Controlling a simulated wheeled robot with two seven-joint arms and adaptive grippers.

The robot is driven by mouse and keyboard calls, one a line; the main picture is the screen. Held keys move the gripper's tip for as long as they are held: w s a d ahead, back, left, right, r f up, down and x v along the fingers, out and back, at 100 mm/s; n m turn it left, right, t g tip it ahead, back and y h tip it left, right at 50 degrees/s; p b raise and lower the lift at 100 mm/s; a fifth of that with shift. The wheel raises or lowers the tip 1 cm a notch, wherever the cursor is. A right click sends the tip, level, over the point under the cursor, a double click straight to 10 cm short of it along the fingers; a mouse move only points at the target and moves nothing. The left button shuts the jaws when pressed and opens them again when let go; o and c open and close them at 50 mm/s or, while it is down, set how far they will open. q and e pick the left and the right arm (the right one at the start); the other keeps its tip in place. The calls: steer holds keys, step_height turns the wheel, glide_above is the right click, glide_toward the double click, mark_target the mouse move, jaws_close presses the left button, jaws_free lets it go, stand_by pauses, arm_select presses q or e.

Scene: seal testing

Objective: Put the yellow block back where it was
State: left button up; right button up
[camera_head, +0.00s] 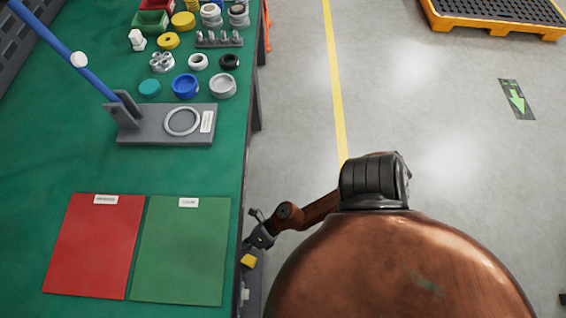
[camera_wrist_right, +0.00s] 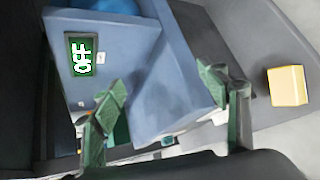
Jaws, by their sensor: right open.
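The yellow block (camera_head: 249,261) shows just beyond the right edge of the green table in the head view, close to my right gripper (camera_head: 259,233). In the right wrist view the yellow block (camera_wrist_right: 287,86) rests on a grey surface, to the right of both fingers and outside the gap. My right gripper (camera_wrist_right: 165,110) is open, its two green-grey fingers spread apart with nothing held between them. A blue-grey box (camera_wrist_right: 155,75) with a green "OFF" display shows behind the fingers. My left gripper is not in view.
The green table (camera_head: 190,170) holds a red mat (camera_head: 95,250), a green mat (camera_head: 180,255) and a grey press fixture (camera_head: 160,135) with a blue lever. Several rings, caps and bins stand at its far end. The floor right of the table is largely clear.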

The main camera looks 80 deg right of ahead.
steer(key=s+d+f+m+h, duration=0.3)
steer(key=s+d+m+h, duration=0.4)
steer(key=m, duration=1.3)
steer(key=s+a+f+m+g+y, duration=0.1)
steer(key=s+m+g, duration=0.1)
steer(key=s+m, duration=0.3)
steer(key=s+a+f+m+g+y, duration=0.1)
steer(key=s+m+g, duration=0.1)
steer(key=s+m, duration=0.3)
steer(key=s, duration=0.3)
steer(key=shift+a+f, duration=0.2)
steer(key=shift+f, duration=0.05)
